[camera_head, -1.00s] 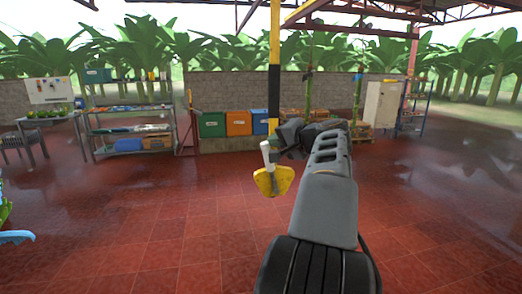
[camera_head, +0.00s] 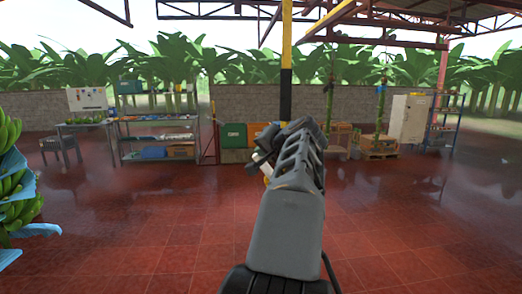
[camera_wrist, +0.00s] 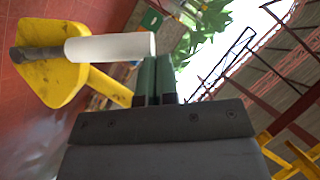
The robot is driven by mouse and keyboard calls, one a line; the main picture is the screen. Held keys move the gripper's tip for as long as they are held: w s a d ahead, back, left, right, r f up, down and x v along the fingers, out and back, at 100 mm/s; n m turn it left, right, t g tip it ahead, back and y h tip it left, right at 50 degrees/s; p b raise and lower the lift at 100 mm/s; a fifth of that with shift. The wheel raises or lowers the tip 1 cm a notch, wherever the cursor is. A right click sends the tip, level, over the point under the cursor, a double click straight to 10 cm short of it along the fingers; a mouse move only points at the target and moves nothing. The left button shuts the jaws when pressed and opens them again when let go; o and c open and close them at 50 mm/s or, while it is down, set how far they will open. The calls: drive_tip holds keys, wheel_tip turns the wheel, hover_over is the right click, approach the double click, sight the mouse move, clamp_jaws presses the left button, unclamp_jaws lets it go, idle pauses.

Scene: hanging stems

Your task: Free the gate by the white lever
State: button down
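The white lever (camera_wrist: 112,48) lies across the upper left of the wrist view, with a dark rod at its left end. It is fixed to a yellow plate (camera_wrist: 52,88). My gripper (camera_wrist: 157,62) has its two green-padded fingers side by side with only a thin gap, nothing seen between them. The lever's right end is just above the fingertips; I cannot tell whether they touch. In the head view my gripper (camera_head: 262,160) and arm hide most of the lever and plate.
A yellow and black post (camera_head: 286,85) stands just behind my arm. A banana bunch with blue sheets (camera_head: 15,190) hangs at the left edge. Shelves (camera_head: 158,137), coloured bins (camera_head: 234,135) and a white cabinet (camera_head: 408,120) line the back. The red floor between is open.

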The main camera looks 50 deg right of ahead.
drive_tip(key=shift+f, duration=0.1)
drive_tip(key=d+r+p+v, duration=0.1)
drive_tip(key=d+r+v, duration=0.1)
drive_tip(key=v, duration=1.1)
drive_tip(key=shift+w, duration=0.15)
idle(0.5)
